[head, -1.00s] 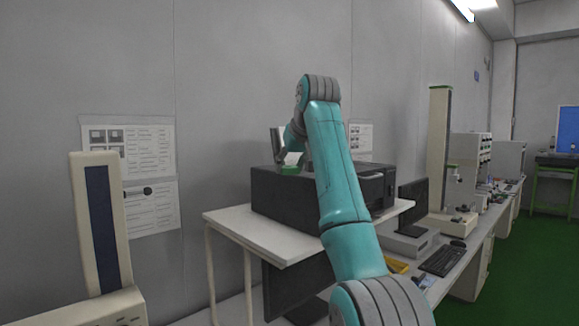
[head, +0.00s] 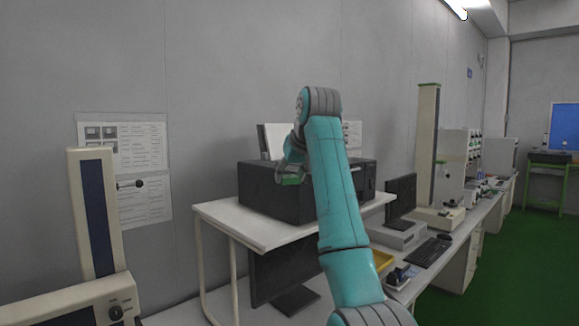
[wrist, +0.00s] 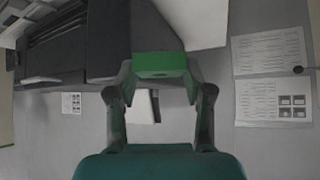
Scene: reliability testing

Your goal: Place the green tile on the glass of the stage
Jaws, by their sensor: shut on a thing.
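My gripper (head: 290,170) is shut on the green tile (head: 291,180), in front of the black printer in the head view. In the wrist view the tile (wrist: 158,65) sits between the two fingertips of my gripper (wrist: 160,78), clear of any surface I can make out. A beige instrument with a dark-fronted column (head: 95,210) and a base (head: 70,302) stands at the lower left, apart from my gripper. I cannot make out a stage glass in these views.
The black printer (head: 262,190) stands on a white raised shelf (head: 240,222), with a monitor (head: 283,280) below. To the right are a yellow tray (head: 381,260), a keyboard (head: 427,251) and another column instrument (head: 427,140). Printed sheets (head: 122,145) hang on the wall.

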